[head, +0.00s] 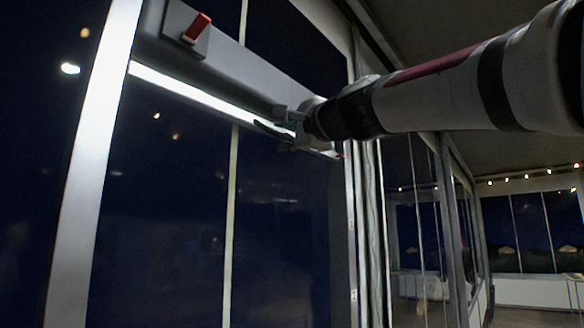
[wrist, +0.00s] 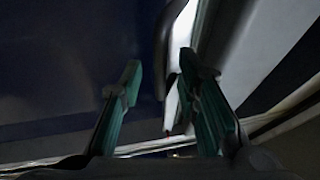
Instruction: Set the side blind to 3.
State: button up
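My gripper (head: 280,122) is at the right end of this rail. In the wrist view, the two green fingers of my gripper (wrist: 162,80) stand apart. A dark upright piece and a pale strip (wrist: 172,105) show between or just behind them; I cannot tell whether they touch. Small pale marks (head: 352,225) are on the right window frame, too small to read.
A red lever (head: 197,27) sits on a grey plate at the housing's upper left. A pale post (head: 92,165) stands at the left, and a thin upright bar (head: 231,210) crosses the window. Below my arm, more windows recede to the right with open floor.

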jog(key=shift+x, duration=0.9)
grip_shut()
